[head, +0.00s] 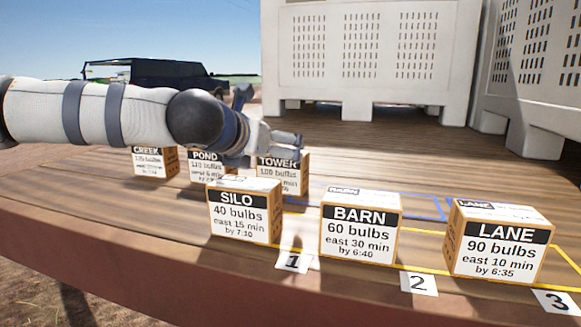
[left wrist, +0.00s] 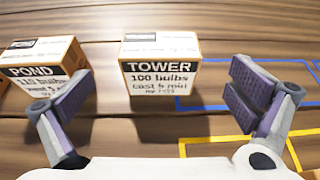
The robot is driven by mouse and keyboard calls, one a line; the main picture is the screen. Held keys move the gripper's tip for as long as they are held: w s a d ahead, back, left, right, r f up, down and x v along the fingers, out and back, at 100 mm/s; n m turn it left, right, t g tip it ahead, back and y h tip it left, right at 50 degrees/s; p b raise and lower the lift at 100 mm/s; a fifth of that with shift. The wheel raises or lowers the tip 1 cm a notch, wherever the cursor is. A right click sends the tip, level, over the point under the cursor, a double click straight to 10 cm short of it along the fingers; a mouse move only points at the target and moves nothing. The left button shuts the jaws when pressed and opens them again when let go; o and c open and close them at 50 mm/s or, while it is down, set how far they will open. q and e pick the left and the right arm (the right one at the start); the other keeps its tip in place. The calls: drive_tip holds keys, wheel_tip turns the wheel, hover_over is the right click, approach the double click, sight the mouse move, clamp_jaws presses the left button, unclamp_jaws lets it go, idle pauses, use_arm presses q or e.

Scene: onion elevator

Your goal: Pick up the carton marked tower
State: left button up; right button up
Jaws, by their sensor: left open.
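The carton marked TOWER (head: 284,178) stands upright in the back row on the wooden deck, behind the SILO carton. Its label reads 100 bulbs, and my left gripper partly covers its top in the head view. In the left wrist view the TOWER carton (left wrist: 160,75) stands ahead of the fingers, roughly between them. My left gripper (left wrist: 160,105) is open and empty, with its fingers wide apart. In the head view the left gripper (head: 272,140) hovers over the POND and TOWER cartons. My right gripper is not in view.
The POND carton (left wrist: 42,68) is close to the left finger. CREEK (head: 155,162) stands farther left. SILO (head: 243,212), BARN (head: 360,228) and LANE (head: 498,240) stand in front by numbered tags. White slotted bins (head: 365,50) stand behind. Deck right of TOWER is free.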

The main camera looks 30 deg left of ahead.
sight(283, 171)
use_arm(q)
drive_tip(key=w, duration=0.1)
drive_tip(key=w+f, duration=0.1)
drive_tip(key=f+b, duration=0.1)
drive_tip(key=shift+w+a+f, duration=0.2)
drive_tip(key=shift+w+a, duration=0.05)
drive_tip(key=shift+w, duration=0.15)
drive_tip(key=x, duration=0.3)
drive_tip(key=b+x, duration=0.1)
drive_tip(key=x, duration=0.2)
drive_tip(key=shift+w+a+r, duration=0.1)
drive_tip(key=shift+w+r, duration=0.05)
drive_tip(key=shift+w, duration=0.15)
drive_tip(key=shift+w+r, duration=0.1)
drive_tip(key=shift+w, duration=0.05)
drive_tip(key=shift+r, duration=0.15)
drive_tip(key=shift+c, duration=0.2)
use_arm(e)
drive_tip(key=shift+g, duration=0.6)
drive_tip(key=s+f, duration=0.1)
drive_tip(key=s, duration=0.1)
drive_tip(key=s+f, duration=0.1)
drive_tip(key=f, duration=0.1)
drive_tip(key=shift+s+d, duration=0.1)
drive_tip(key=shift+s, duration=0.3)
